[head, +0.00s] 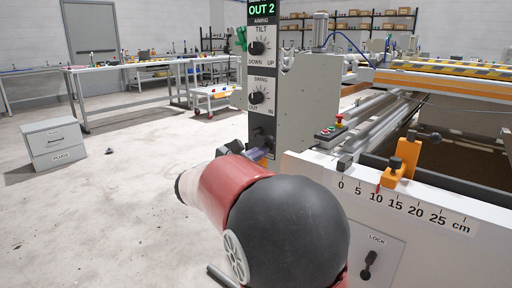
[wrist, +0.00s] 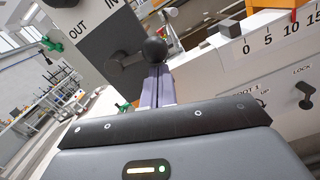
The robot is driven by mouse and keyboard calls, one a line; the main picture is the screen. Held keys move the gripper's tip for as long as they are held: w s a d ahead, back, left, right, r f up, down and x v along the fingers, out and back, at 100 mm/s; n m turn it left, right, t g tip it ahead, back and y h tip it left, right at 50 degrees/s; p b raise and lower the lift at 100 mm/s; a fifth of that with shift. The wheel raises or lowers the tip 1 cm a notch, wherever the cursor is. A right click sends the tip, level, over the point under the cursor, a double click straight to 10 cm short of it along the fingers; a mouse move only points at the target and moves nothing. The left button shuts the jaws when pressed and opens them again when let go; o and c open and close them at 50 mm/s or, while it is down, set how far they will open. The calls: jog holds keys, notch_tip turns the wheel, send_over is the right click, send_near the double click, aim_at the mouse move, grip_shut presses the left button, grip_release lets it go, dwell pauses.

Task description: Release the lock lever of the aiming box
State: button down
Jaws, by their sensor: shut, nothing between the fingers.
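The aiming box (head: 262,65) is a tall grey box with a dark front panel, a lit "OUT 2" display, and TILT and SWING knobs. Low on its panel is a black lever (head: 262,137), partly hidden by my gripper and arm. In the wrist view the lever shows a round pivot (wrist: 119,62) at the left and a black ball end (wrist: 154,50) at the right. My gripper (head: 258,153) is at the lever. Its narrow fingers (wrist: 154,82) are shut and empty, with the tips right at the ball. I cannot tell whether they touch.
A white front panel with a cm scale (head: 407,207) stands to the right, with an orange clamp (head: 392,174) on it. A separate LOCK lever (head: 369,265) is lower down.

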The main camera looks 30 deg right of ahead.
jog(key=shift+s+d+r+p, duration=0.1)
jog(key=shift+s+r+p, duration=0.1)
jog(key=shift+r+p, duration=0.2)
dwell(0.5)
notch_tip(320, 180, down, 5)
jog(key=a+b, duration=0.1)
jog(key=b, duration=0.2)
jog(key=v, duration=1)
jog(key=shift+w+r, duration=0.2)
jog(key=shift+r, duration=0.3)
